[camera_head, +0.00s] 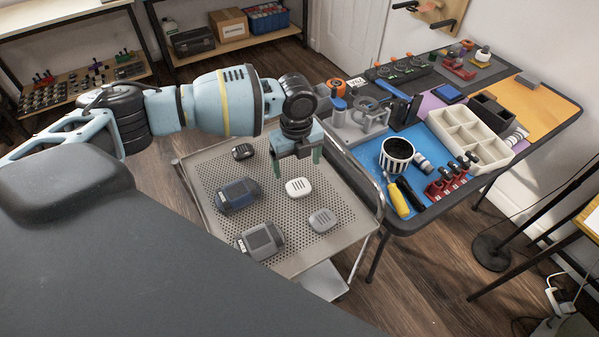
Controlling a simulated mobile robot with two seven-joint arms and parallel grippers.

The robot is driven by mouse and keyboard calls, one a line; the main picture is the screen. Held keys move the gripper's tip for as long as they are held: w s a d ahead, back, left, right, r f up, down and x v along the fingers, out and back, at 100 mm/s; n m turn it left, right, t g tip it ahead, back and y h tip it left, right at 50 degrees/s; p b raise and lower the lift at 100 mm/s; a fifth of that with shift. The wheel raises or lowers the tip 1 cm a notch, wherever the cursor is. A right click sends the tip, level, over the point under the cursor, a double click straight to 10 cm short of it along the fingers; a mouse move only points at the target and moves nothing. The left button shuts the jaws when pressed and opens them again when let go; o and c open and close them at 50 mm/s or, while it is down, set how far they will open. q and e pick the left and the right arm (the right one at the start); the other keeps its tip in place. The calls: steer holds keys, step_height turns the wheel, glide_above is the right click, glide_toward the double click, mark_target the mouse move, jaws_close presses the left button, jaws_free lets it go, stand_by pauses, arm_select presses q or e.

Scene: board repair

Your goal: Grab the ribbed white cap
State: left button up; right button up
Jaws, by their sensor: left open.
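The ribbed white cap (299,187) lies on the perforated metal top of a cart (285,225), near its middle. My left gripper (297,167) is just above and behind it in the picture, pointing down. Its two green fingers are apart, with nothing seen between them. I cannot tell the exact height of the fingertips over the cap. My right gripper is not in view.
Also on the cart are a dark ribbed cap (242,151), a grey ribbed cap (322,221), a dark blue device (238,196) and a grey device (259,242). A workbench at right holds a striped cup (397,158) and a white divided tray (449,116).

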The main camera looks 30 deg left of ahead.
mark_target(298, 185)
arm_select(q)
steer(key=shift+w, duration=0.1)
steer(key=shift+s+d+f, duration=0.1)
steer(key=shift+s+f, duration=0.15)
steer(key=shift+f, duration=1.4)
step_height(298, 185, down, 4)
steer(key=shift+d+f, duration=0.15)
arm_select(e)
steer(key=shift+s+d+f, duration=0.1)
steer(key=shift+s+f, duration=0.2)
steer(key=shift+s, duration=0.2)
